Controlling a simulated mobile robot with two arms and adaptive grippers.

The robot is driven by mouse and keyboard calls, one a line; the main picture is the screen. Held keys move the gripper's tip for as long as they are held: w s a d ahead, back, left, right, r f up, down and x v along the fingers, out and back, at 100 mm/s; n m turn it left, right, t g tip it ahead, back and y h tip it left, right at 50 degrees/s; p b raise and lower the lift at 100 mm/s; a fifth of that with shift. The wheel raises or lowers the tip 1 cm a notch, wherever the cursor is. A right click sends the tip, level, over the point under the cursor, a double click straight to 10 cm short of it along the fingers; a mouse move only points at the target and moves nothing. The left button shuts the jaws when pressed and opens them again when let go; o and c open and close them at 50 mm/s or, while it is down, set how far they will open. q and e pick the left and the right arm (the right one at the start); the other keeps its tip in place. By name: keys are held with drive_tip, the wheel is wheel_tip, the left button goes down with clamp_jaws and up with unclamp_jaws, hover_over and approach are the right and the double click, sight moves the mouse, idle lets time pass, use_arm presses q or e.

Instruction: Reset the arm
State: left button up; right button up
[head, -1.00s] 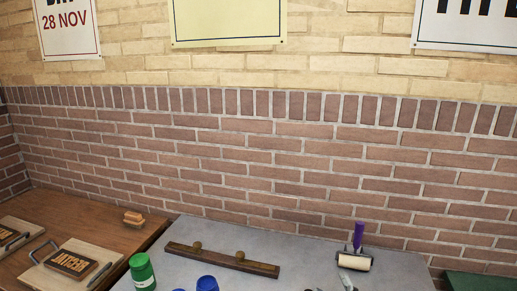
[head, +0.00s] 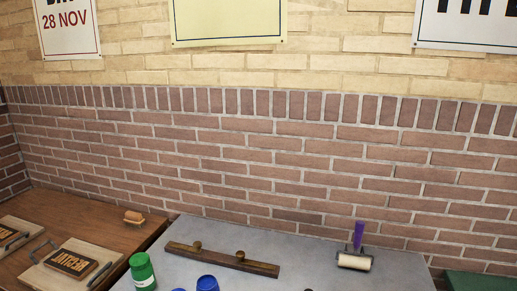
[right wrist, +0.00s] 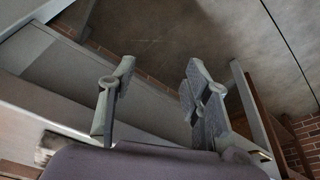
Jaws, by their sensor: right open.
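My right gripper (right wrist: 159,72) shows in the right wrist view, its two fingers spread wide with nothing between them. It does not show clearly in the head view. My left gripper is in neither view. In the head view, a roller with a purple handle (head: 355,258) lies on the grey table (head: 330,262) at the right.
A green bottle (head: 143,271) and a blue-topped container (head: 207,284) stand at the grey table's front. A brown wooden table (head: 85,222) at left holds boards with blocks and a small brush (head: 134,217). A brick wall (head: 240,150) closes the back.

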drive_tip(key=s+f+g, duration=0.1)
drive_tip(key=s+f, duration=0.2)
drive_tip(key=f, duration=0.6)
drive_tip(key=s+d+f, duration=0.1)
drive_tip(key=s+f, duration=0.3)
drive_tip(key=f, duration=0.6)
drive_tip(key=s+f+g, duration=0.1)
drive_tip(key=s+f, duration=0.2)
drive_tip(key=f, duration=0.6)
drive_tip(key=s+d+f, duration=0.2)
drive_tip(key=s+f, duration=0.4)
drive_tip(key=s, duration=0.3)
drive_tip(key=shift+s+d+f+b, duration=0.15)
drive_tip(key=shift+s+f+b, duration=0.05)
drive_tip(key=shift+s+b, duration=0.25)
